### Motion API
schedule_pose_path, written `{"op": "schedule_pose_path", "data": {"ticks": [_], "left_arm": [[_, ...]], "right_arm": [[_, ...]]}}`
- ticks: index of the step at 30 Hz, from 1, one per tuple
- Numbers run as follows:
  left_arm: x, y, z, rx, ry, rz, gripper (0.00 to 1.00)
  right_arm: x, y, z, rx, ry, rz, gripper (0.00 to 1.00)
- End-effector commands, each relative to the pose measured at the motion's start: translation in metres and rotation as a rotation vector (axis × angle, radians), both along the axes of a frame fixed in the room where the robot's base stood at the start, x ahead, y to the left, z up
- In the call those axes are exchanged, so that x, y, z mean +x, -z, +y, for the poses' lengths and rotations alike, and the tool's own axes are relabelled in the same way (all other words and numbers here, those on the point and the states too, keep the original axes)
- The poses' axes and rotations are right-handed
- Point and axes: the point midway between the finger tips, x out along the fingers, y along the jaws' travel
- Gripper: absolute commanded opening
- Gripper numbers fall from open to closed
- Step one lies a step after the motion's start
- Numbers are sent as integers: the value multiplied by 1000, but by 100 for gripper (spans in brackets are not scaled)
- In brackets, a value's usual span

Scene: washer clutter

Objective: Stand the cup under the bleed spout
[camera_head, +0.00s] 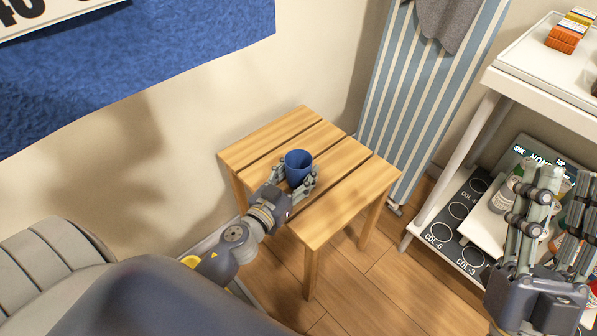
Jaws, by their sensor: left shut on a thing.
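A blue cup (298,167) is upright with its mouth up at the slatted wooden stool (345,205), over the middle of its top. My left gripper (296,184) is shut on the cup, with a finger on either side of it. I cannot tell whether the cup's base touches the slats. My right gripper (552,200) is at the right edge, in front of the shelf, with its fingers pointing up and spread apart. No bleed spout shows in this view.
A white shelf unit (470,118) stands at the right, with bottles (508,188) and a marked dark mat (455,212) on its lower level. A striped ironing board (425,85) leans against the wall behind the stool. Wooden floor (385,285) is clear in front.

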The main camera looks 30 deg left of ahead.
Motion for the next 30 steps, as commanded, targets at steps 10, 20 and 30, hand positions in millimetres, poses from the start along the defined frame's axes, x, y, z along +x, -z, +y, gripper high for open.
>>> {"op": "schedule_pose_path", "data": {"ticks": [10, 20, 30], "left_arm": [[0, 2, 0, 1, 0, 0, 31], [0, 3, 0, 1, 0, 1, 72], [0, 1, 0, 1, 0, 0, 72]], "right_arm": [[-4, -2, -1, 6, -1, -22, 40], [-8, -5, -1, 15, -3, -46, 40], [-7, -6, -1, 13, -3, -39, 40]]}}
